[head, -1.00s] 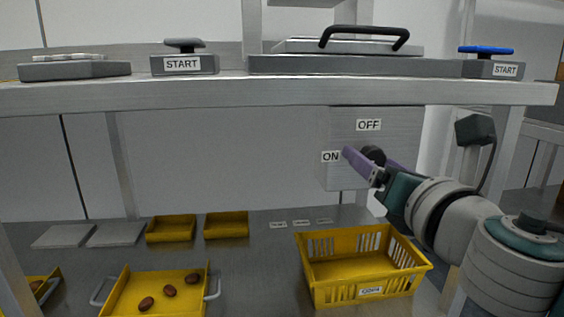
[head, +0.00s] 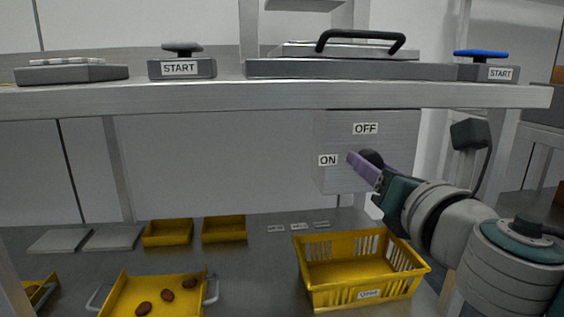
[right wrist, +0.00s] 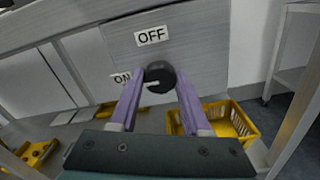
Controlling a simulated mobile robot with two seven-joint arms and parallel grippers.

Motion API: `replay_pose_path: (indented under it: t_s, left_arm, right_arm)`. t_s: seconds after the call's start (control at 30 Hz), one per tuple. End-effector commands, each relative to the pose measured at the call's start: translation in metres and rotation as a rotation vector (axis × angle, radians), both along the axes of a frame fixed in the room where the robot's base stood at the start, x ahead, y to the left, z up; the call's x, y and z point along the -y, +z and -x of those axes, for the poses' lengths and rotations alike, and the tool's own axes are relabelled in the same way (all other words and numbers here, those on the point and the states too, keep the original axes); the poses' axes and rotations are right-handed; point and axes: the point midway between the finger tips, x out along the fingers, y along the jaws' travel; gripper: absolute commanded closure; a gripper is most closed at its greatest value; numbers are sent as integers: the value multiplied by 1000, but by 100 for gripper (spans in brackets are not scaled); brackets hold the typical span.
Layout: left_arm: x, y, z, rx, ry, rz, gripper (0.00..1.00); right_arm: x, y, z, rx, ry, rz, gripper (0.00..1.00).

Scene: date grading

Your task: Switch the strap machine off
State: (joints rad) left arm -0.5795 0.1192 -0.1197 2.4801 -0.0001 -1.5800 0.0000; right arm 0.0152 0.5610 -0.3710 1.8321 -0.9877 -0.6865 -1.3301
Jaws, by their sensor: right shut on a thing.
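The strap machine's switch panel (head: 336,176) is a grey plate below the shelf, with an OFF label (head: 366,128) at the top and an ON label (head: 328,160) at the left. Its dark round knob (head: 371,158) also shows in the right wrist view (right wrist: 160,76). My right gripper (head: 368,168) has its purple fingers on either side of the knob and is shut on it. In the right wrist view the knob sits between the fingertips, below OFF and right of ON. How the knob's pointer is turned is mostly hidden. My left gripper is not in view.
A yellow crate (head: 301,262) stands below the panel. A yellow tray with several dates (head: 121,285) is at lower left. The shelf edge (head: 270,97) runs above the panel, with two START buttons (head: 180,69) (head: 500,74) and a black-handled press (head: 360,70) on it.

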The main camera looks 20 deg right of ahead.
Motion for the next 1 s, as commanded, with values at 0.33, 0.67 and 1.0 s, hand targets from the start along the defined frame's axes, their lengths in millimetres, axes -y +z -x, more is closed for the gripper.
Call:
replay_pose_path:
  t_s: [0.33,0.67,1.0]
  left_arm:
    - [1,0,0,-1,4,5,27]
    - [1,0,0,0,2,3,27]
    - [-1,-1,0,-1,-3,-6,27]
  right_arm:
    - [0,0,0,15,0,-58,100]
    - [0,0,0,71,-1,-293,100]
    - [0,0,0,147,-2,-608,100]
